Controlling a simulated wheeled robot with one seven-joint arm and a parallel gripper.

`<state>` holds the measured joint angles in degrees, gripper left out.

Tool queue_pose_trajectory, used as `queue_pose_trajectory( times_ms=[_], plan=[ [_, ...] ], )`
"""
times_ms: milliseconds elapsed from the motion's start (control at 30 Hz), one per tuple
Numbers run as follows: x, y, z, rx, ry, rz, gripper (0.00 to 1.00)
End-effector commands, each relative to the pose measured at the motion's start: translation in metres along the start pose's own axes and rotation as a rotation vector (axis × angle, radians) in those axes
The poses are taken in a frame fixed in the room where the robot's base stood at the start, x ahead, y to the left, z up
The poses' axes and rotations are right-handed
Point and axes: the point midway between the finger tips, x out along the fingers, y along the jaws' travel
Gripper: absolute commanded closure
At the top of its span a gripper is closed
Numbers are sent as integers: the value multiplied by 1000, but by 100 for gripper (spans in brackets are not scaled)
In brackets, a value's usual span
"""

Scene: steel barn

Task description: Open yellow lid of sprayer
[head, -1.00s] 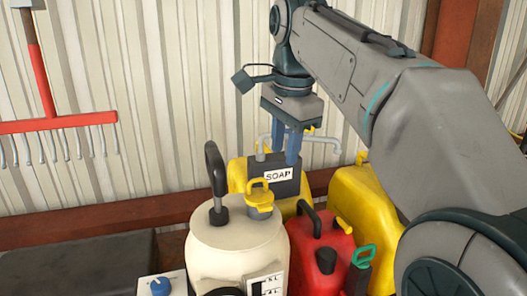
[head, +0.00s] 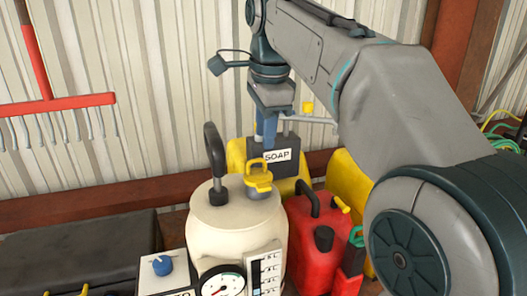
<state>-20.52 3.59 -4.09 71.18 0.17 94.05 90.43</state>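The sprayer (head: 215,228) is a cream tank with a black pump handle (head: 215,155) standing upright on top. Its yellow lid (head: 258,178) sits on a grey neck at the top right of the tank, with a looped grip on top. My gripper (head: 266,143) points down just above and behind the lid in the picture. Its blue fingers appear close together and partly overlap, so the gap is unclear. I see no object held. Whether the fingertips touch the lid cannot be told, but they look apart from it.
A yellow container with a dark SOAP-labelled part (head: 277,156) stands behind the lid. A red can (head: 314,248) stands to the right of the tank. A gauge (head: 222,281) and a panel with a blue knob (head: 162,265) are in front. A corrugated wall closes the back.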

Motion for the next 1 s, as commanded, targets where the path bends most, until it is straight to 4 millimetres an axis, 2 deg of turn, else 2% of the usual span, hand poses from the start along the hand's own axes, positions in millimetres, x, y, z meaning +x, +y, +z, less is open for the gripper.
queue_pose_trajectory(
  times_ms=[100,300,700,800,833,1000],
  plan=[
    [20,1,0,0,0,2,69],
    [42,0,0,0,0,1,69],
    [48,0,0,0,0,-1,69],
    [48,0,0,0,0,-1,97],
    [48,0,0,0,0,-1,100],
    [48,0,0,0,0,-2,100]
  ],
)
